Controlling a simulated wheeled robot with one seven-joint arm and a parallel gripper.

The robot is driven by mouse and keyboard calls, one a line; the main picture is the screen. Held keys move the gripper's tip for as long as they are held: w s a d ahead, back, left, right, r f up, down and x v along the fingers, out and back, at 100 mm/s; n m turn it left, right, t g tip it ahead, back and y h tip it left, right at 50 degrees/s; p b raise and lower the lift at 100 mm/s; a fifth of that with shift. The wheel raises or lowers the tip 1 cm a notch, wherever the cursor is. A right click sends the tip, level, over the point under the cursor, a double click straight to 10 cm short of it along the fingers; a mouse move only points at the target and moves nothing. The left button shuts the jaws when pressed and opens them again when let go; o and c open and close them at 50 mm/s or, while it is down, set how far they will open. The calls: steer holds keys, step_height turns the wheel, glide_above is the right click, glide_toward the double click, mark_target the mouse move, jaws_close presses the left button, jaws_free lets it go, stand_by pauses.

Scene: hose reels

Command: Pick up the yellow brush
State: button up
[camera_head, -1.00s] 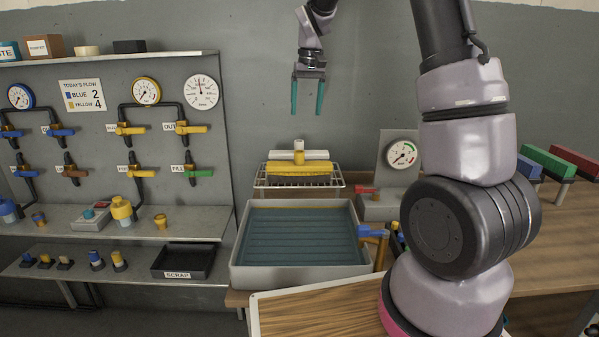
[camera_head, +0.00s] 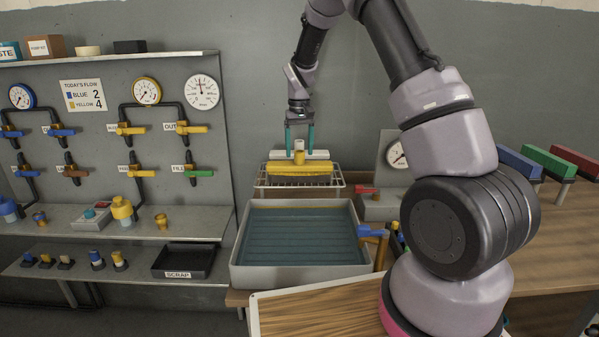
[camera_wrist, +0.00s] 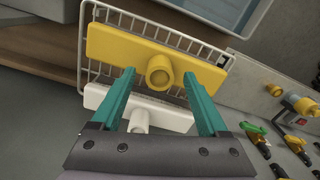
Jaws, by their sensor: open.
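The yellow brush (camera_head: 298,169) lies on a white wire rack, with its round yellow handle stub pointing up. In the wrist view the yellow brush (camera_wrist: 110,45) shows its hollow stub between my fingertips in the picture. A white brush (camera_head: 318,155) lies just behind it; it also shows lower in the wrist view (camera_wrist: 172,115). My gripper (camera_head: 299,152) is open, its two teal fingers pointing down over the rack. In the wrist view my gripper (camera_wrist: 160,74) has a finger on each side of the stub with gaps visible. Finger depth around the stub is hard to tell.
The wire rack (camera_head: 262,182) stands behind a grey tray (camera_head: 240,262) with a blue-handled tap (camera_head: 371,231) at its right. A gauge stand (camera_head: 385,170) is close to the rack's right. A valve panel and shelves are at left.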

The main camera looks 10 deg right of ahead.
step_height(320, 180, down, 2)
steer(key=shift+f, duration=0.1)
jaws_close()
stand_by(1.5)
